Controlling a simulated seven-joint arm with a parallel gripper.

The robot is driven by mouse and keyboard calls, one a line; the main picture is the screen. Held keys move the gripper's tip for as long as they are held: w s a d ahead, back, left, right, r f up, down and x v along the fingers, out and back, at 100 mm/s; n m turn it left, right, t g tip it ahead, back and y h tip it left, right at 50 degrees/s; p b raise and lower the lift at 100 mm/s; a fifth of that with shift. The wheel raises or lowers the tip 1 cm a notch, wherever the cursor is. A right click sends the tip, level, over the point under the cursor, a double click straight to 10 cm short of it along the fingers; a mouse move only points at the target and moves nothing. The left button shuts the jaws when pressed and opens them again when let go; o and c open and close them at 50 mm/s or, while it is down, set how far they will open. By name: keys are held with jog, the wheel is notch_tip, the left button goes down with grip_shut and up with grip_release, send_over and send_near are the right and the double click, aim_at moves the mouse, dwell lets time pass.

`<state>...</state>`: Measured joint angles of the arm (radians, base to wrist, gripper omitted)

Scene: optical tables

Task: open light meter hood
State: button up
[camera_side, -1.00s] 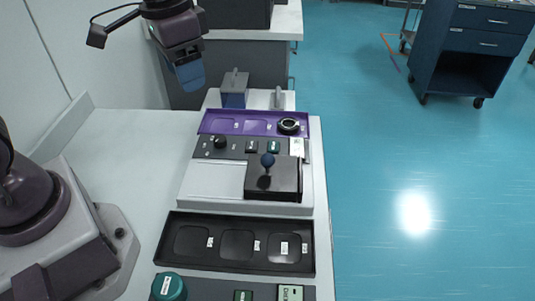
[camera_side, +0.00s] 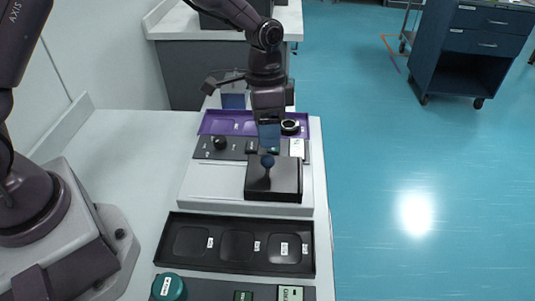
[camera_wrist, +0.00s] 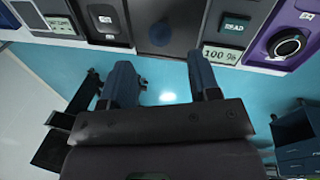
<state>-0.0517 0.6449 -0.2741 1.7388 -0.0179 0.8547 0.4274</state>
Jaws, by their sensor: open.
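The light meter hood (camera_side: 285,182) is a dark box lid on the right of the pale instrument. It looks lowered, and a blue ball knob (camera_side: 267,161) stands on it. My gripper (camera_side: 269,148) points down just above and behind the knob in the side view. In the wrist view its two blue fingers are apart with nothing between them (camera_wrist: 163,75). The round knob (camera_wrist: 160,33) shows beyond the fingertips, against the grey hood (camera_wrist: 178,14). Whether the fingers straddle the knob's height cannot be told.
A purple tray (camera_side: 215,123) with a dark ring (camera_side: 290,127) lies behind the hood. A "100 %" display (camera_wrist: 220,55) and a READ button (camera_wrist: 234,27) sit beside it. A black slotted tray (camera_side: 180,254) and a teal knob (camera_side: 168,287) lie in front. The left bench is clear.

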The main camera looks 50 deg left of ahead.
aim_at(267, 155)
jog(key=f, duration=0.4)
jog(key=d+f, duration=0.1)
jog(key=f, duration=0.1)
jog(key=shift+s+f, duration=0.15)
jog(key=shift+s, duration=0.2)
jog(key=shift+c, duration=0.2)
